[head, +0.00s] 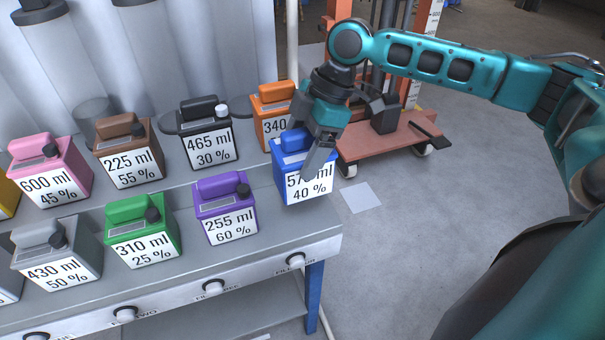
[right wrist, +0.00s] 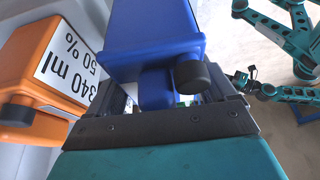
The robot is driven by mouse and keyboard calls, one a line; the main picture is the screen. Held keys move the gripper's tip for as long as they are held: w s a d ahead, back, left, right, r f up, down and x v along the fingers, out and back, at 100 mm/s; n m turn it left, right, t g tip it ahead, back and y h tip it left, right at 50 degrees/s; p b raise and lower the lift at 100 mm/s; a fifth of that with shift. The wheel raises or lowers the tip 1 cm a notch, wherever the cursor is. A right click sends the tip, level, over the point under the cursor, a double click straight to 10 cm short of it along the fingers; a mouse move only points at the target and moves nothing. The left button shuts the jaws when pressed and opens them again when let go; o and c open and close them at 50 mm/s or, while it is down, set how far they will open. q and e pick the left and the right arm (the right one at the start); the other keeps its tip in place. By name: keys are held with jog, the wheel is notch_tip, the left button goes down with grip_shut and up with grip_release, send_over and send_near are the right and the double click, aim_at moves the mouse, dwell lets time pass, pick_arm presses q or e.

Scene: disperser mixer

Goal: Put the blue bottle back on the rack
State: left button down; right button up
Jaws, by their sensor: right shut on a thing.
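The blue bottle (head: 284,185), labelled 40 % with its volume partly covered, is upright at the right end of the rack (head: 170,283). It is right of the purple bottle and in front of the orange one. I cannot tell whether its base touches the rack. My right gripper (head: 311,160) comes from above and is shut on it; a finger crosses its label. In the right wrist view the blue bottle (right wrist: 155,38) and its dark cap fill the space beyond the jaws. My left gripper (right wrist: 243,80) seems to show small there; its jaws are unclear.
The purple bottle (head: 225,208) and orange bottle (head: 270,103) stand close to the blue one. Black, brown, pink, green and grey bottles stand farther left. A red-brown wheeled cart (head: 385,145) is behind on the right. Grey floor lies open beyond the rack's right edge.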

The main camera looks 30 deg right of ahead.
notch_tip(320, 180, down, 6)
jog(key=shift+r+b, duration=0.1)
jog(key=shift+b, duration=0.3)
jog(key=o, duration=0.9)
jog(key=shift+o, duration=0.2)
jog(key=p+v, duration=0.1)
jog(key=v, duration=1.1)
jog(key=shift+p, duration=0.4)
